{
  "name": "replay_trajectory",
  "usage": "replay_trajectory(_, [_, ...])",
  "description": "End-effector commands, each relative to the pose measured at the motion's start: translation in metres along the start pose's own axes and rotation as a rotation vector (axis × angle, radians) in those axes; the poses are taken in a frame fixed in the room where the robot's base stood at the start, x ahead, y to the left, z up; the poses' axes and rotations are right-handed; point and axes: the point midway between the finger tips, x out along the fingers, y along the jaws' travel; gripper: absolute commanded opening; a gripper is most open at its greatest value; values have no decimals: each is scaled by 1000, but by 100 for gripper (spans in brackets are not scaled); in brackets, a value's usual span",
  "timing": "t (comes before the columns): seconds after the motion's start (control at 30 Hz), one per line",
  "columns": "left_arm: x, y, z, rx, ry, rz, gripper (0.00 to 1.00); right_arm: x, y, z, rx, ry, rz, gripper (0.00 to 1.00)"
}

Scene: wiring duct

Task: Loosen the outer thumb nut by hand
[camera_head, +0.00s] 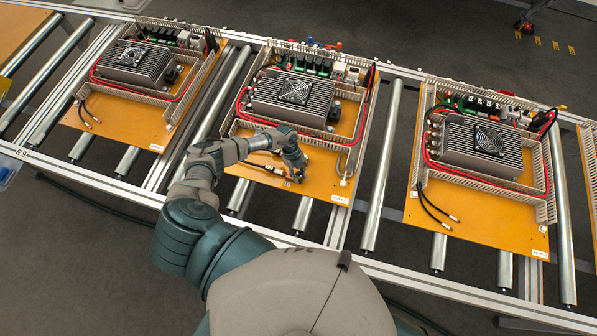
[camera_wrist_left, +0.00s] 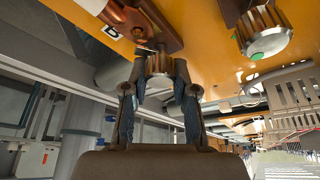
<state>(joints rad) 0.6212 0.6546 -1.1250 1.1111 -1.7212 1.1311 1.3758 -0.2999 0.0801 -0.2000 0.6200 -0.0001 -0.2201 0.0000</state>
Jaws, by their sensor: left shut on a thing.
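My left gripper (camera_head: 297,170) is over the front part of the middle orange board (camera_head: 262,197). In the left wrist view its two fingers (camera_wrist_left: 158,78) are shut around a knurled brass-coloured thumb nut (camera_wrist_left: 158,63), one finger on each side. The nut sits beside a copper-coloured bar and a label with the letter B (camera_wrist_left: 112,31). In the head view the gripper hides the held nut. My right gripper is not in view.
A finned power unit with a fan (camera_head: 293,95) stands behind my gripper, with a slotted grey duct (camera_head: 270,128) between. Similar boards lie left (camera_head: 120,125) and right (camera_head: 480,215). The boards rest on a roller conveyor (camera_head: 375,190) with metal rails.

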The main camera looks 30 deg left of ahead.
Motion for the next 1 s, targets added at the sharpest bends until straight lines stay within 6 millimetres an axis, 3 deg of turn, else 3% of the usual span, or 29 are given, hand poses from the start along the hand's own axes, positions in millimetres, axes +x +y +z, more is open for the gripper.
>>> replay_trajectory(0.07, [-3, 0, -3, -94, 1, -41, 0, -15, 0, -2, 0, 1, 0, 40])
replay_trajectory(0.3, [2, -2, -1, -392, 2, -166, 0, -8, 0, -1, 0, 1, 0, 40])
replay_trajectory(0.57, [2, -2, -1, -422, 2, -177, 0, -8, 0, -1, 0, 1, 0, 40])
replay_trajectory(0.6, [2, -2, -1, -422, 2, -177, 32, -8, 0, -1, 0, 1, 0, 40])
replay_trajectory(0.67, [2, -2, -1, -421, 1, -176, 47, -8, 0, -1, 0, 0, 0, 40])
replay_trajectory(1.0, [2, -2, 0, -387, 0, -164, 48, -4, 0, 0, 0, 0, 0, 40])
